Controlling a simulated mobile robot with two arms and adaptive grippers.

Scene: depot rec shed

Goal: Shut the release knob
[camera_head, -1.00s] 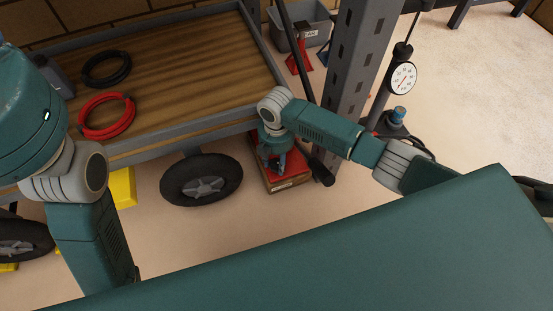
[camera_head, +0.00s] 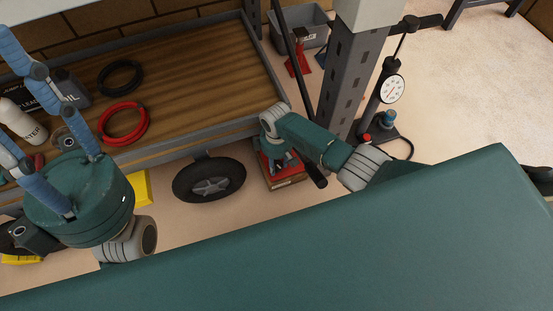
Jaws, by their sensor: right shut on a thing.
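My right gripper (camera_head: 277,150) points down at a red unit (camera_head: 285,178) on a brown block, on the floor just in front of the shelf. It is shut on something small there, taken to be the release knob. The knob is hidden by the gripper and wrist, so its position cannot be read. A black bar end (camera_head: 317,172) sticks out beside the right wrist. My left gripper (camera_head: 35,95) is at the left edge over the shelf, its blue fingers spread open and nothing seen between them.
The wooden shelf (camera_head: 190,75) holds a black ring (camera_head: 121,77), a red ring (camera_head: 124,124) and bottles. A wheel (camera_head: 210,179) is beneath it. A grey post (camera_head: 350,80) and a gauge pump (camera_head: 392,89) stand right. Open floor lies at far right.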

